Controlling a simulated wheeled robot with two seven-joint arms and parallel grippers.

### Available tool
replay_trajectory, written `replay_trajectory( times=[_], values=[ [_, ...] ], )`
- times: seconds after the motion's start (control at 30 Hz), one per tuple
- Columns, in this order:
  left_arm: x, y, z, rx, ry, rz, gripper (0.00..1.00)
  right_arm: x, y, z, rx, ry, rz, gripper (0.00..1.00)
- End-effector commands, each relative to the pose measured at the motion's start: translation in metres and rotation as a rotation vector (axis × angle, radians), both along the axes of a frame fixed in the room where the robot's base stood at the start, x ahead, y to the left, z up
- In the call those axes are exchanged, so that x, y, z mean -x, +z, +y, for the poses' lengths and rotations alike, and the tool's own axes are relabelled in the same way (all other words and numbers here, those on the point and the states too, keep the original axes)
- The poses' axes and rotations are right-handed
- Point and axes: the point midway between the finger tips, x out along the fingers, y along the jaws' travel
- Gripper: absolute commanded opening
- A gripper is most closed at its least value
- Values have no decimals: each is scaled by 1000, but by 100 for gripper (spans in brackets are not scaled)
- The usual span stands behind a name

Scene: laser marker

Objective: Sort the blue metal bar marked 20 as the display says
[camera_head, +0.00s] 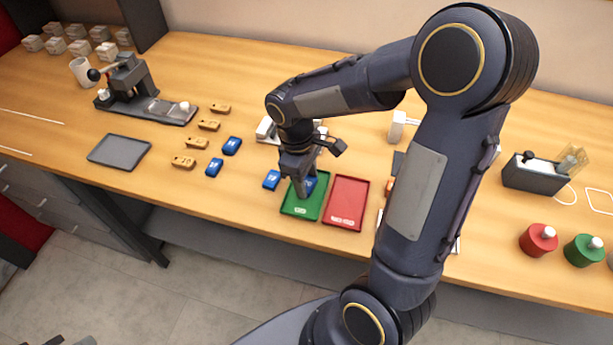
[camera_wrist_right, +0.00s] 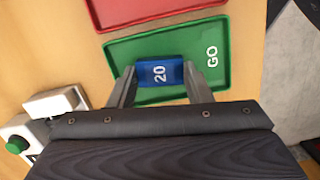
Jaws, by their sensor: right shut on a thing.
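The blue metal bar marked 20 (camera_wrist_right: 160,73) is between the two fingers of my right gripper (camera_wrist_right: 161,85), over the green tray marked GO (camera_wrist_right: 212,88). The right wrist view cannot tell me whether the bar touches the tray floor. In the head view my right gripper (camera_head: 301,187) points down at the green tray (camera_head: 292,205), and the bar (camera_head: 310,184) shows partly behind the fingers. The red tray (camera_head: 347,203) lies beside the green one and is empty. My left gripper is not in view. The display's reading cannot be made out.
Other blue bars (camera_head: 232,146) and several tan bars (camera_head: 209,125) lie left of the trays, one blue bar (camera_head: 271,179) close to the green tray. A grey tray (camera_head: 119,151) and a dark press-like device (camera_head: 132,85) stand farther left. Red (camera_head: 538,240) and green (camera_head: 584,250) round pieces stand right.

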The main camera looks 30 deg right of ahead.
Motion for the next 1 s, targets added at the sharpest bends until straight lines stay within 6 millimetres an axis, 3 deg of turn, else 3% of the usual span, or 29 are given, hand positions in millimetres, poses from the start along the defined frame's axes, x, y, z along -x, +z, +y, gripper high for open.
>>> replay_trajectory(
  times=[0.37, 0.4, 0.6, 0.87, 1.0],
  values=[
    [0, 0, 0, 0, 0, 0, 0, 0, -1, 0, 0, 0, 0, 22],
    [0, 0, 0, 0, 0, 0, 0, 0, -1, 0, 0, 0, 0, 47],
    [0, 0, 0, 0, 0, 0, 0, 0, -1, 0, 0, 0, 0, 70],
    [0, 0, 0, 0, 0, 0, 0, 0, 0, 0, 0, 0, 0, 70],
    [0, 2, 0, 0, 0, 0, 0, -3, 14, 1, -1, -1, -3, 70]
  ],
)
